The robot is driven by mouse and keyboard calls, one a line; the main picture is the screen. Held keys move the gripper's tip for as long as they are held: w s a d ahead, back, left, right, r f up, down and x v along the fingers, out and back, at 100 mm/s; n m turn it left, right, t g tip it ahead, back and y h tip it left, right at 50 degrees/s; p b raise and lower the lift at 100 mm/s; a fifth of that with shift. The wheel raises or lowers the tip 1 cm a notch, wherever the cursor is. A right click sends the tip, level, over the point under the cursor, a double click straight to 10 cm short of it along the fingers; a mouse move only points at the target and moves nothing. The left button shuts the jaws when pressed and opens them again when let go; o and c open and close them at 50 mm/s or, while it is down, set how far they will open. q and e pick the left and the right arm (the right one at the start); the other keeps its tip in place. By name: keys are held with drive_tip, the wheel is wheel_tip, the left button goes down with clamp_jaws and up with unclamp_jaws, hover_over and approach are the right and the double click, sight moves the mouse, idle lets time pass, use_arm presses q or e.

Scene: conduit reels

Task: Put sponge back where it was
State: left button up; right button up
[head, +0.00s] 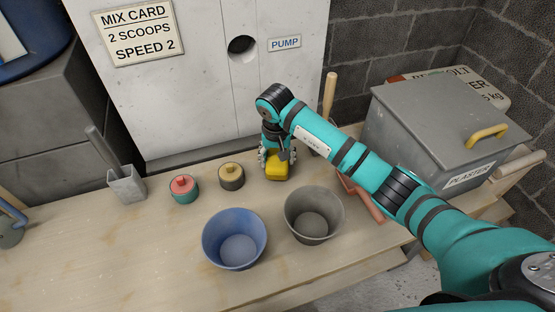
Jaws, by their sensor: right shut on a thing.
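The yellow sponge (276,170) is on or just above the wooden table, at the back near the panel. I cannot tell whether it touches the table. My right gripper (277,158) is over the sponge and shut on it, with its fingers pointing down. The gripper and wrist hide the sponge's upper part. My left gripper is not in view.
A black-and-yellow lidded pot (231,177) stands just left of the sponge, and a red-topped pot (183,189) further left. A blue bucket (234,238) and a grey bucket (314,215) stand in front. A grey plaster bin (440,115) is at right.

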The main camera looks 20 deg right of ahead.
sight(277, 161)
drive_tip(key=shift+f, duration=0.5)
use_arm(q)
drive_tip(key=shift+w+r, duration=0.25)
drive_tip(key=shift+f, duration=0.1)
use_arm(e)
drive_tip(key=o, duration=1.2)
drive_tip(key=shift+f, duration=0.1)
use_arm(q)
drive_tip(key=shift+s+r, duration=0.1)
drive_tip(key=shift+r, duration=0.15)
use_arm(e)
drive_tip(key=shift+r, duration=0.35)
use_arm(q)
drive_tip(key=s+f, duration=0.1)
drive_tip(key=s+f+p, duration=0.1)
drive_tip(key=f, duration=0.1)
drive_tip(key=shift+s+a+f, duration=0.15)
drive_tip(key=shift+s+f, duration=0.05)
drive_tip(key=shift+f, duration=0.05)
use_arm(e)
drive_tip(key=r, duration=0.3)
drive_tip(key=s+r, duration=0.1)
drive_tip(key=r, duration=0.7)
drive_tip(key=shift+s+a+r, duration=0.25)
drive_tip(key=shift+s+a, duration=0.1)
drive_tip(key=shift+a, duration=0.05)
